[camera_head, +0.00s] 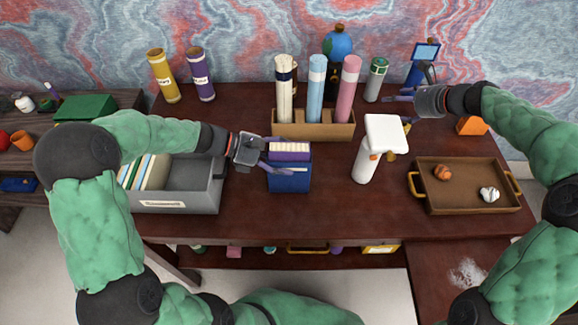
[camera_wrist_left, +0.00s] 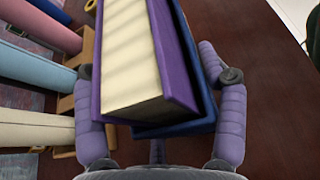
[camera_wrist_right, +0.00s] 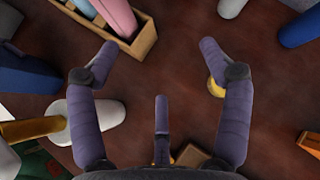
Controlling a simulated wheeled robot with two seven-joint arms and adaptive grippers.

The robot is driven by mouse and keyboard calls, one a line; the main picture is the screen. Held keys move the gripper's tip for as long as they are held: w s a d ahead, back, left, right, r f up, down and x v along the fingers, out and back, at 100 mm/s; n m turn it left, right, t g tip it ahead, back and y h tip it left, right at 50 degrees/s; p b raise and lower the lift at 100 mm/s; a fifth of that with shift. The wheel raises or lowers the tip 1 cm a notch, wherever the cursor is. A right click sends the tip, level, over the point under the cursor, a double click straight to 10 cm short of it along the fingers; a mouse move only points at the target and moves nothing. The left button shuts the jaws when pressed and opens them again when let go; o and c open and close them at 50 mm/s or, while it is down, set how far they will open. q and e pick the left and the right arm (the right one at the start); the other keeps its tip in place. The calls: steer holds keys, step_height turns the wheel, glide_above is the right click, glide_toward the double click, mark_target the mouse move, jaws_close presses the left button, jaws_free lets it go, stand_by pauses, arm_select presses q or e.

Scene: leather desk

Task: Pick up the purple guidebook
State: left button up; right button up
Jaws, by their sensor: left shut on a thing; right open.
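The purple guidebook (camera_head: 290,147) shows its purple cover edge and cream pages at the desk's middle. It also shows large in the left wrist view (camera_wrist_left: 176,60). A blue book or case (camera_head: 289,182) is right against it on the front side, and its blue edge shows in the left wrist view (camera_wrist_left: 185,127). My left gripper (camera_head: 280,162) is shut with its fingers on either side of the guidebook. I cannot tell whether the blue one is also between the fingers. My right gripper (camera_head: 398,92) is open and empty at the desk's back right.
A grey bin (camera_head: 190,188) with books stands left. A wooden holder (camera_head: 315,130) with white, blue and pink rolls stands behind the guidebook. A brown tray (camera_head: 460,200) lies front right. The desk's front middle is clear.

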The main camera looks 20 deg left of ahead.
steer(key=s+a+r+n+g, duration=0.5)
steer(key=s+a+r, duration=0.5)
steer(key=s+a, duration=0.4)
steer(key=g+h, duration=0.2)
steer(key=h, duration=0.2)
glide_toward(300, 149)
steer(key=f, duration=0.3)
steer(key=shift+s+a, duration=0.35)
steer(key=shift+s, duration=0.05)
steer(key=x, duration=0.5)
steer(key=shift+w+a+r, duration=0.15)
steer(key=shift+w+a, duration=0.1)
steer(key=shift+a, duration=0.05)
steer(key=shift+a+f, duration=0.2)
steer(key=shift+f, duration=0.35)
steer(key=shift+c, duration=0.3)
